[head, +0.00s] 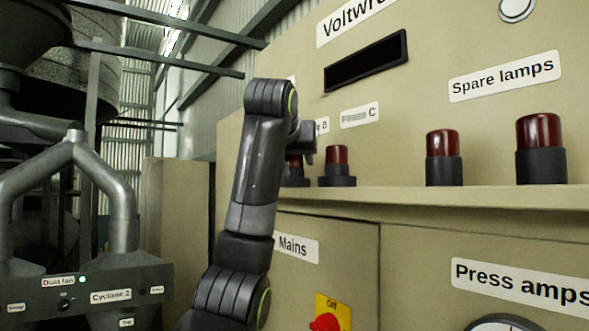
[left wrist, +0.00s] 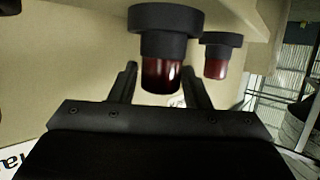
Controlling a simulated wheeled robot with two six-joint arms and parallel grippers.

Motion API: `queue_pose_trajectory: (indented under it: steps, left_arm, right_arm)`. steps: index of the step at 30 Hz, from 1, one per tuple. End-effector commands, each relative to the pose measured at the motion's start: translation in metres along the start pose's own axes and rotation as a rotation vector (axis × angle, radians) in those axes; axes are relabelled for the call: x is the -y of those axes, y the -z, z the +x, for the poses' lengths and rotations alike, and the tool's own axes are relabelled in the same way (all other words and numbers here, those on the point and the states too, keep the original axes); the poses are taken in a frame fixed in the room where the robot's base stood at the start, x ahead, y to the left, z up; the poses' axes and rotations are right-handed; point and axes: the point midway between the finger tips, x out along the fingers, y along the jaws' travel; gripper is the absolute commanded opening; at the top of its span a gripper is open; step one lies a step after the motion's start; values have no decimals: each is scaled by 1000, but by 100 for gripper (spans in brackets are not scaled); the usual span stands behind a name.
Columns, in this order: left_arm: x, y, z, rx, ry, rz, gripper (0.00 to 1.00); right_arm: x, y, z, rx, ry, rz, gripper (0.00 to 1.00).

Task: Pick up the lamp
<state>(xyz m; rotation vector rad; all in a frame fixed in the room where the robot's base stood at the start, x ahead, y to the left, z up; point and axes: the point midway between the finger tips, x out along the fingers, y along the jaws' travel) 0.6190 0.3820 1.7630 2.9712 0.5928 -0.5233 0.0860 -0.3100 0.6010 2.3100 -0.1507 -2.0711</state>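My left gripper (head: 305,143) is at the panel's ledge, in front of the left red lamp (head: 294,172), which it partly hides. Another red lamp on a black base (head: 337,165) stands just to the right, under the Phase C label. Two larger red lamps, (head: 443,157) and (head: 541,148), stand upright under the Spare lamps label. The left wrist view appears upside down: a red lamp (left wrist: 163,76) shows between the two open fingers, with space at its sides. A second lamp (left wrist: 216,62) is to its right. I cannot tell which panel lamp is between the fingers. My right gripper is not in view.
The beige panel (head: 480,30) rises behind the ledge (head: 480,197), which is clear between the lamps. Below are the Mains label (head: 297,246) and a red Off switch (head: 326,321). Grey pipes (head: 70,150) and a small control box (head: 100,293) stand at the left.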

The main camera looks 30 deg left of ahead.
Motion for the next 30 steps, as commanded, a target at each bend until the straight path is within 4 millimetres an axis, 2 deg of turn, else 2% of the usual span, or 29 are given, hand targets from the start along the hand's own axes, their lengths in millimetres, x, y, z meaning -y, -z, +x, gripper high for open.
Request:
queue_pose_trajectory:
  steps: [1,6,7,20,30]
  left_arm:
    - [0,0,0,0,0,0,36]
    - [0,0,0,1,0,0,14]
    - [0,0,0,0,0,0,13]
    - [0,5,-2,1,-1,0,13]
    - [0,31,-12,1,-3,-1,13]
  right_arm:
    - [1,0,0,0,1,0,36]
    - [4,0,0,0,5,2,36]
    - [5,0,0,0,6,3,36]
    - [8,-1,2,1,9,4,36]
    - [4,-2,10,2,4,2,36]
